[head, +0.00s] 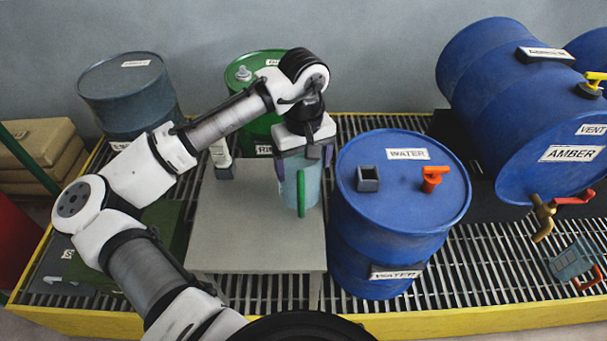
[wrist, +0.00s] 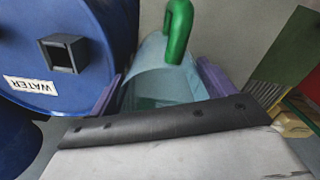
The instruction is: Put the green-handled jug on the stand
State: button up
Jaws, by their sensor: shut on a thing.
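The green-handled jug (head: 313,187) is a pale blue, see-through vessel with a green handle (head: 301,193) facing the front. My gripper (head: 306,157) is above it, its purple fingers on either side of the jug's upper part, shut on it. In the wrist view the jug (wrist: 168,85) sits between the two fingers, its handle at the top. The stand (head: 252,232) is a grey flat-topped table left of the water drum. The jug is over the right part of its top; I cannot tell whether its base touches.
A blue water drum (head: 400,205) stands close to the jug's right, with a square port (head: 368,179) and orange valve on top. A bottle (head: 221,158) stands on the table's back left. An amber drum (head: 545,165) with a brass tap lies right, near another jug (head: 570,262).

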jog(key=shift+f, duration=2.15)
jog(key=shift+f, duration=0.2)
jog(key=o, duration=1.2)
jog(key=shift+r, duration=0.1)
jog(key=shift+r, duration=0.1)
